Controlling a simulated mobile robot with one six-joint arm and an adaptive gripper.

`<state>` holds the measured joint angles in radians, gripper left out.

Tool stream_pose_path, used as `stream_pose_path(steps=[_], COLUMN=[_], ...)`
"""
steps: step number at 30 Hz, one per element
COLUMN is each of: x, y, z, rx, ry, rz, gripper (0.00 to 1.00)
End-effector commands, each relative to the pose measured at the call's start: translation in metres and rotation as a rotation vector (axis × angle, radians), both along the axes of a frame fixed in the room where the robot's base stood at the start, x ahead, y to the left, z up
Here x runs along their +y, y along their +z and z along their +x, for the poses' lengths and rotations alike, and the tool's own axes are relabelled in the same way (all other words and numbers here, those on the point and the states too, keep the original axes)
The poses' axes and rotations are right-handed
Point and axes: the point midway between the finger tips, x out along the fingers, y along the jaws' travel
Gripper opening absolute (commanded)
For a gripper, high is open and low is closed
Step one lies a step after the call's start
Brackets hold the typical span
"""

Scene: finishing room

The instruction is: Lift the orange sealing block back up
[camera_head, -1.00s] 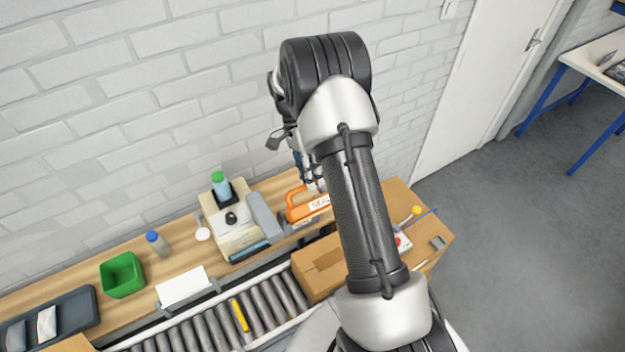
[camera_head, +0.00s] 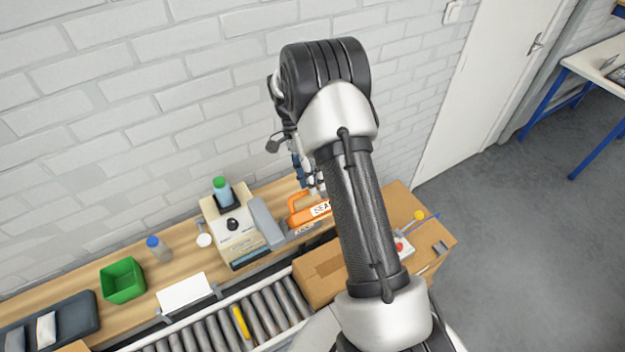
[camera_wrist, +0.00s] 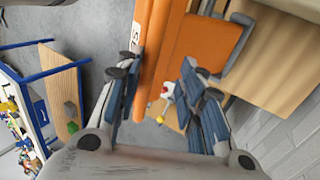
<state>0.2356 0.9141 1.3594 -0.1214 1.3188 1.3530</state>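The orange sealing block (camera_head: 313,214), with a white label on its side, is at the back of the bench beside the sealing machine (camera_head: 232,228). My arm covers its right part in the head view. In the wrist view the orange block (camera_wrist: 203,48) fills the upper middle, and a long orange bar of it runs down between my fingers. My gripper (camera_wrist: 158,100) is open around this bar. The left finger lies close beside the bar; a gap shows before the right finger. I cannot tell whether either finger touches it. In the head view my gripper (camera_head: 314,188) is at the block, mostly hidden.
A cardboard box (camera_head: 322,270) stands in front of the block, at the end of the roller conveyor (camera_head: 258,318). The wall is close behind.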

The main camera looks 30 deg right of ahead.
Motion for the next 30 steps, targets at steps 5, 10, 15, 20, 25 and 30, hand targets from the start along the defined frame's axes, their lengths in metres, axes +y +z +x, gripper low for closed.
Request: stream_pose_path(steps=[5,10,15,20,25,30], x=[0.000,-0.001,0.000,0.001,0.002,0.002], y=[0.001,0.006,0.030,0.062,0.091,0.105], z=[0.000,0.002,0.015,0.031,0.045,0.052], rx=[0.000,0.000,-0.003,-0.003,-0.001,0.001], ry=[0.000,0.001,0.001,0.002,0.001,0.001], rz=[-0.001,-0.002,-0.002,-0.001,0.000,0.000], gripper=[0.33,0.33,0.33,0.33,0.33,0.33])
